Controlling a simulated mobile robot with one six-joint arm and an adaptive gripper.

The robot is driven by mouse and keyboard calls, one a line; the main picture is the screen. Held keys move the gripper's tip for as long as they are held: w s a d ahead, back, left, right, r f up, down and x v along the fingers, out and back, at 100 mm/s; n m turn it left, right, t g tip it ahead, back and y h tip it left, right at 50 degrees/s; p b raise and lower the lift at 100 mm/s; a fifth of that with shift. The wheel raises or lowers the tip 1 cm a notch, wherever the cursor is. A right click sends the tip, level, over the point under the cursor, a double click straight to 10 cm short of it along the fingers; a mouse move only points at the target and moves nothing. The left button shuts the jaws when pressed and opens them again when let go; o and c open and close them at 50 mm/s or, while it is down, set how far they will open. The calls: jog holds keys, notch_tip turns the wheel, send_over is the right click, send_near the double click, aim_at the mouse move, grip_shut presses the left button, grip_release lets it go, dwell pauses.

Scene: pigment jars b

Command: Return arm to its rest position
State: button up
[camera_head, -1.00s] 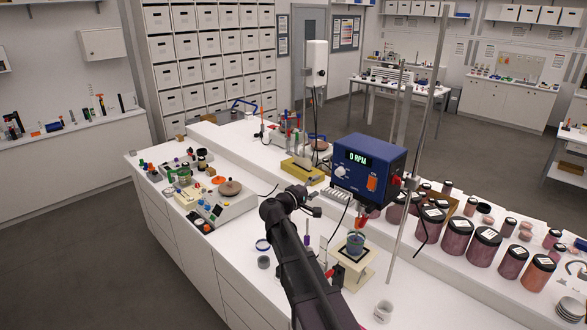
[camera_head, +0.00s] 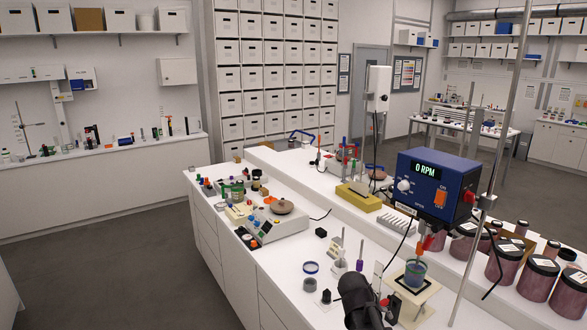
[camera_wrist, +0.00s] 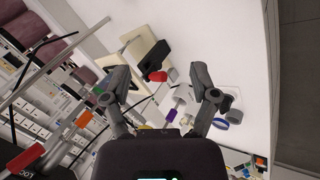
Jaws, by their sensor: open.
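My gripper (camera_wrist: 162,90) is open in the wrist view, with its two grey fingers spread wide and nothing between the tips. Beyond the fingers lie the white bench top and small items on it, so the gripper looks empty. In the head view, only a dark part of my arm (camera_head: 360,298) shows at the bottom edge, in front of the bench; the fingers cannot be made out there.
Dark-lidded pigment jars (camera_head: 541,277) line the right. A scale-like device (camera_head: 268,222) sits left. Open floor (camera_head: 110,270) lies left of the bench.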

jog(key=s+a+f+g+y+b, duration=0.2)
jog(key=s+a+f+y+b, duration=0.4)
jog(key=s+f, duration=0.3)
jog(key=shift+s+a+f+m, duration=0.25)
jog(key=shift+a+f+m, duration=0.15)
jog(key=shift+a+f, duration=0.15)
dwell(1.2)
